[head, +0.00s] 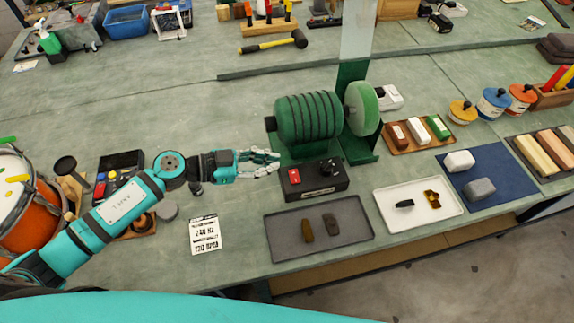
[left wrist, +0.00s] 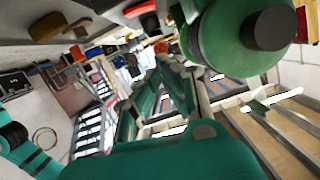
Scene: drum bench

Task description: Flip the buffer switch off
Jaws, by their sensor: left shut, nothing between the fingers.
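The buffer (head: 308,117) is a green ribbed motor with a pale green wheel (head: 361,108) at its right, standing on the bench. In front of it sits a dark switch box (head: 322,183) with a red switch (head: 294,175) on its left and dark knobs on its right. Whether the switch is on or off is too small to tell. My left gripper (head: 275,161) is shut and empty, just left of the motor's base and a little behind and left of the red switch, apart from it. The left wrist view shows its fingers (left wrist: 165,85) beside a green rounded body (left wrist: 235,35). My right gripper is not in view.
A grey tray (head: 352,246) with two brown pieces lies in front of the box. A white tray (head: 383,198) lies to its right, and a printed card (head: 205,234) to its left. An orange drum (head: 25,220) stands far left. Bench behind the gripper is clear.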

